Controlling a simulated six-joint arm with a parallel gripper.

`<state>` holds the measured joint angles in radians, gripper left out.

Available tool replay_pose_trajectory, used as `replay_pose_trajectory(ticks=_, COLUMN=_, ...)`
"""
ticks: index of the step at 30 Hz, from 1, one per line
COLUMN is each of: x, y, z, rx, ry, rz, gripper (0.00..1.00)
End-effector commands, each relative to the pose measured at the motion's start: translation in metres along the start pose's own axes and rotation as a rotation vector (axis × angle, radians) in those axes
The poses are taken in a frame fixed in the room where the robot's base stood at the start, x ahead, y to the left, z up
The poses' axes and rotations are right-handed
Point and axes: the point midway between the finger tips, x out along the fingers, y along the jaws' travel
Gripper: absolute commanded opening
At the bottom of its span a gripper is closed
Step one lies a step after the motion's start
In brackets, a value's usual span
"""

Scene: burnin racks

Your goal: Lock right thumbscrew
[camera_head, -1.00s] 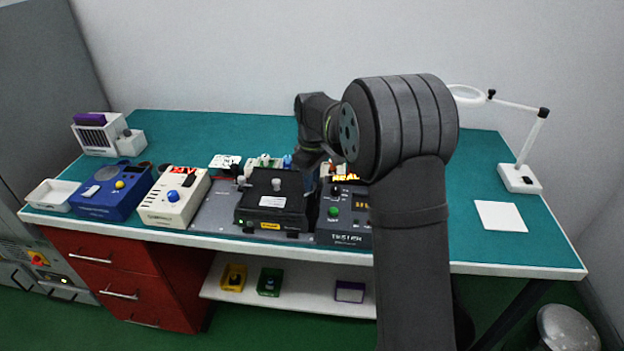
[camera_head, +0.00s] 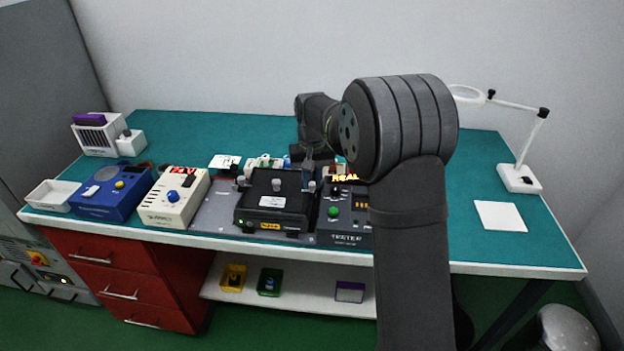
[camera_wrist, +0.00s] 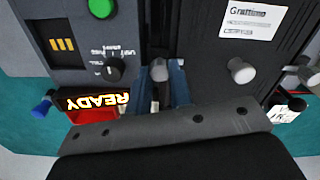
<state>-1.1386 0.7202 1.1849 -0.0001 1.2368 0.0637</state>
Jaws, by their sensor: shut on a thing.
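A black unit with a white "Grattimo" label (camera_wrist: 258,18) lies on a grey plate; it also shows in the head view (camera_head: 262,212). My gripper (camera_wrist: 161,82) is over the unit's right side, beside the tester; it shows small in the head view (camera_head: 308,174). Its bluish fingers are shut on the grey right thumbscrew (camera_wrist: 160,70), one on each side. The thumbscrew's base is partly hidden, and I cannot tell whether it is locked. The left thumbscrew (camera_wrist: 306,73) stands at the unit's other side. A grey round knob (camera_wrist: 241,70) stands on the unit.
The tester (camera_head: 345,215) stands close to the right of the unit, with a green button (camera_wrist: 101,7), black knob (camera_wrist: 114,69) and lit READY display (camera_wrist: 97,100). A white box with a blue knob (camera_head: 172,205) stands left.

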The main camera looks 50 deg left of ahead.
Motion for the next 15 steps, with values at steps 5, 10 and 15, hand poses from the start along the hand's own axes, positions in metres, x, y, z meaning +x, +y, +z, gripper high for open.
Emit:
replay_pose_trajectory(ticks=5, x=-0.0007, y=0.0001, z=-0.0002, rx=0.054, ry=0.001, rz=0.0, gripper=0.0)
replay_pose_trajectory(ticks=10, x=-0.0007, y=0.0001, z=-0.0002, rx=0.078, ry=0.001, rz=0.0, gripper=0.0)
replay_pose_trajectory(ticks=15, x=-0.0007, y=0.0001, z=-0.0002, rx=0.082, ry=0.001, rz=0.0, gripper=0.0)
